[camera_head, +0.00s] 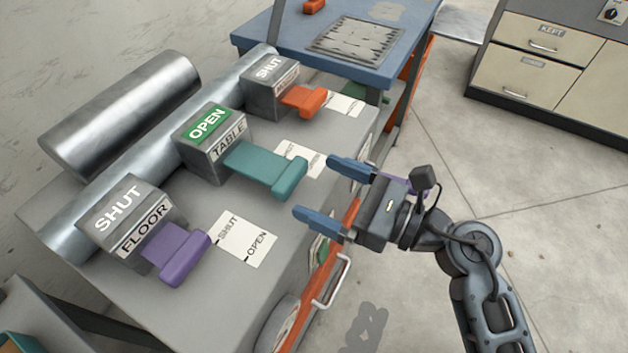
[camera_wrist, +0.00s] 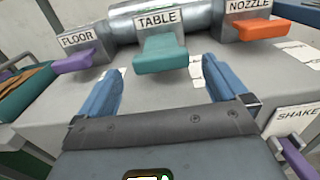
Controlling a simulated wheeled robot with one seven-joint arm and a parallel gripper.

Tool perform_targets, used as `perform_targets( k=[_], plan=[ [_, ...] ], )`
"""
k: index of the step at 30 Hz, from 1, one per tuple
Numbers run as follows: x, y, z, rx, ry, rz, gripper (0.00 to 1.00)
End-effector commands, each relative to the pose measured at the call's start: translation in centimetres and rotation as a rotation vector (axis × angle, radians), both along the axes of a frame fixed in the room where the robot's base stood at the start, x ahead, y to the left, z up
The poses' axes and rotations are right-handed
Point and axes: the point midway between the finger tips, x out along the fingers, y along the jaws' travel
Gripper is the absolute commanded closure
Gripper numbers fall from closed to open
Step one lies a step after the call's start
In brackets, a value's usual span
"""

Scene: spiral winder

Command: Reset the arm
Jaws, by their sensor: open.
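My gripper (camera_head: 322,189) has blue fingers and is open and empty. In the head view it is right of the teal TABLE lever (camera_head: 268,169), with its fingers pointing left toward it, apart from it. In the wrist view the teal lever (camera_wrist: 160,54) stands ahead, between and beyond the fingertips (camera_wrist: 164,75). The TABLE box (camera_head: 211,137) shows a green OPEN sign. The purple FLOOR lever (camera_head: 178,254) is on a box reading SHUT. The orange lever (camera_head: 305,100), labelled NOZZLE in the wrist view, is also on a box reading SHUT.
The levers sit on a grey cabinet (camera_head: 330,130) with a silver pipe and a metal cylinder (camera_head: 125,115) behind. A white handle (camera_head: 333,283) sticks out at its front. A blue table (camera_head: 270,32) and a drawer cabinet (camera_head: 525,75) stand beyond. Floor at right is clear.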

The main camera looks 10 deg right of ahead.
Motion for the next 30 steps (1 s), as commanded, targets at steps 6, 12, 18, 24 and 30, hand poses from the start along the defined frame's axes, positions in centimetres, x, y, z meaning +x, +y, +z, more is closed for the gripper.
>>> perform_targets(
  k=[6,12,18,24,30],
  plan=[
    [0.0,0.0,0.0,0.000,0.000,0.000,0.00],
    [0.0,0.0,0.0,0.001,0.001,0.001,0.00],
    [-1.1,-0.2,0.1,0.058,0.041,-0.007,0.00],
    [-6.5,-1.9,1.6,0.424,0.276,-0.061,0.00],
    [-12.5,-5.2,3.6,0.939,0.602,-0.139,0.00]
  ],
)
